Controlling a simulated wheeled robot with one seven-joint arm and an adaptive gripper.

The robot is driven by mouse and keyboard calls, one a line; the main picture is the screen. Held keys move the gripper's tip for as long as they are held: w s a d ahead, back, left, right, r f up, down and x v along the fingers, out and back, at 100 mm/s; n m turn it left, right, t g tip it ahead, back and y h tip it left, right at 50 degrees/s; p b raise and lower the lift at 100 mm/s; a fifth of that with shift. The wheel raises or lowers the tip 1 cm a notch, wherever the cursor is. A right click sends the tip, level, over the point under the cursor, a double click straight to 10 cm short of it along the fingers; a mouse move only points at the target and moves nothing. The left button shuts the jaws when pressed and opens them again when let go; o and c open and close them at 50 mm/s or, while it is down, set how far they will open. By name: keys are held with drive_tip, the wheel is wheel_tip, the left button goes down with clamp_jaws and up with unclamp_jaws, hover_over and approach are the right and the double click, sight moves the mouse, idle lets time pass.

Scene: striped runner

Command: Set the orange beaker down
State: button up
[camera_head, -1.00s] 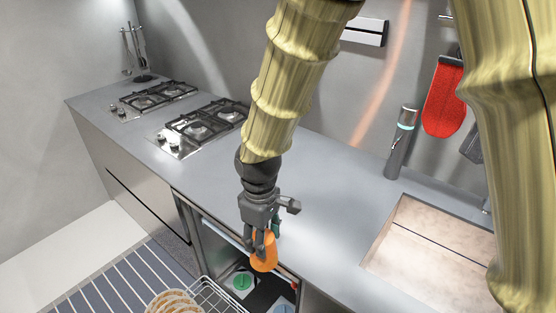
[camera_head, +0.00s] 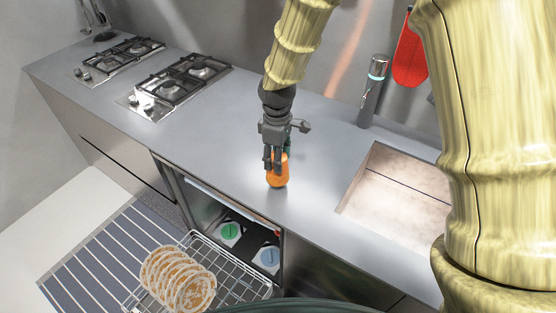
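The orange beaker (camera_head: 277,172) is in my gripper (camera_head: 274,163), over the grey countertop (camera_head: 225,155) near its front edge, between the gas burners and the sink. My gripper points down, with its dark fingers closed around the upper part of the beaker. The beaker looks upright. I cannot tell whether its base touches the counter or hangs just above it. The fingers hide part of its top.
Two gas hobs (camera_head: 178,85) are on the left of the counter. A sink (camera_head: 400,190) and a dark tap (camera_head: 373,92) are at right. Below, an open dishwasher has a pulled-out rack (camera_head: 245,284) with several plates (camera_head: 178,280). Counter around the beaker is clear.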

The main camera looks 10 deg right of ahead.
drive_tip(key=shift+w+d, duration=0.15)
drive_tip(key=shift+f+p, duration=0.95)
drive_tip(key=shift+f, duration=0.8)
drive_tip(key=o, duration=1)
drive_tip(key=shift+f, duration=0.15)
drive_tip(key=shift+r+b, duration=2.15)
drive_tip(key=shift+r, duration=4.05)
